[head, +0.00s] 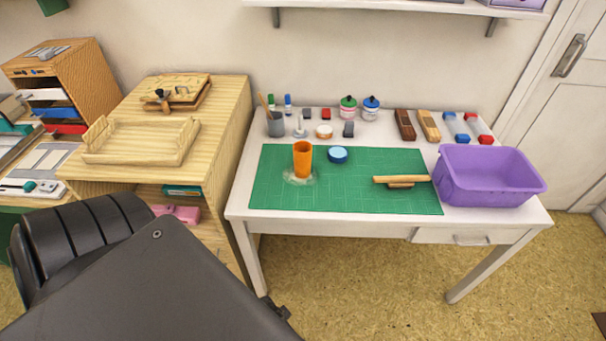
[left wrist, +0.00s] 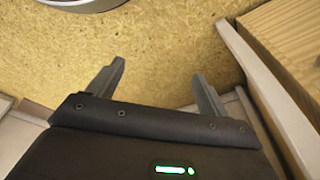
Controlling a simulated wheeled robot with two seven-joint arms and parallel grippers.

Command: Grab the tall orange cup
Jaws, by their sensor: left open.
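The tall orange cup (head: 303,158) stands upright on the left part of the green cutting mat (head: 345,190) on the white table, with a pale, clear ring-like patch around its base. My left gripper (head: 276,307) shows only as small dark tips at the bottom of the head view, low in front of the table and well apart from the cup. In the left wrist view my left gripper (left wrist: 158,72) is open and empty, with its two fingers spread over the tan floor. The cup is not in the left wrist view. My right gripper is not in view.
A blue round tin (head: 337,155) sits right of the cup, and a wooden tool (head: 402,181) lies farther right. A purple bin (head: 490,178) stands at the table's right. A grey pen cup (head: 275,126) and ink bottles (head: 348,108) line the back. A wooden cabinet (head: 225,115) adjoins left.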

